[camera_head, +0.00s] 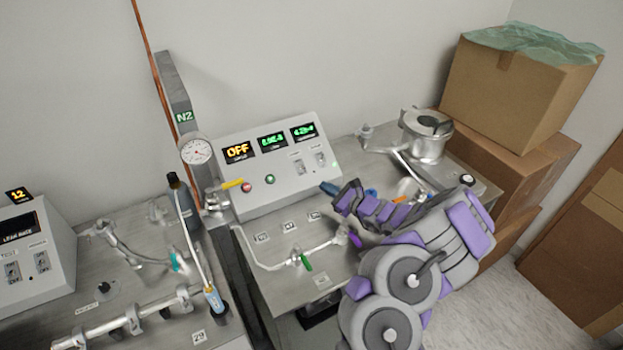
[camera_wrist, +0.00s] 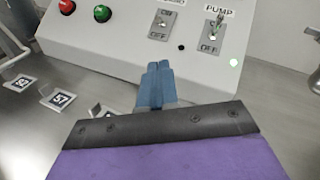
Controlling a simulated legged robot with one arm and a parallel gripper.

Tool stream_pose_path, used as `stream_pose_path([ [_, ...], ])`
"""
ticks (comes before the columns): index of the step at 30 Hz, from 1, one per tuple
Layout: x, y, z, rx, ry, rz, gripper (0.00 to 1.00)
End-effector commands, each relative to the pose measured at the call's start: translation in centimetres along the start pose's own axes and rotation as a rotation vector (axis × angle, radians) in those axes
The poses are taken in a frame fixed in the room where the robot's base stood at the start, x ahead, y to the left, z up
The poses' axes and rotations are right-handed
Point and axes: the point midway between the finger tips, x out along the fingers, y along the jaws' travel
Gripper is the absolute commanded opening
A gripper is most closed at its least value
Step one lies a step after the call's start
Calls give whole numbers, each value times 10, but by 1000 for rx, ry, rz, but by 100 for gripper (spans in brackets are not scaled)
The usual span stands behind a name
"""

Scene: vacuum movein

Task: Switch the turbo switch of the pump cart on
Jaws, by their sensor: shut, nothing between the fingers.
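The pump cart's control box (camera_head: 290,185) has a sloped face with an amber display (camera_head: 237,152) reading OFF and two green displays. Two toggle switches sit at its right side. The right switch (camera_wrist: 215,30) is labelled PUMP, and its lever looks tipped up. The left switch (camera_wrist: 161,24) has its label cut off at the top of the wrist view; which way its lever points is unclear. My gripper (camera_head: 327,187) is shut and empty in front of the box's lower right. In the wrist view its blue fingertips (camera_wrist: 158,68) are together, below the left switch.
Red (camera_wrist: 67,6) and green (camera_wrist: 102,13) buttons sit left of the switches. Cardboard boxes (camera_head: 510,90) stand right.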

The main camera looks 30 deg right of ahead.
Motion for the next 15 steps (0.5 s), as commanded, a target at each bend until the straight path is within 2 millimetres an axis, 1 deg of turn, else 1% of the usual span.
stream_pose_path([
  [1,12,2,-2,-5,0,5,0],
  [5,35,1,-2,-3,1,2,0],
  [6,39,0,5,-4,-2,1,0],
  [9,48,1,17,-3,-4,0,0],
  [15,59,3,28,-4,1,0,0],
])
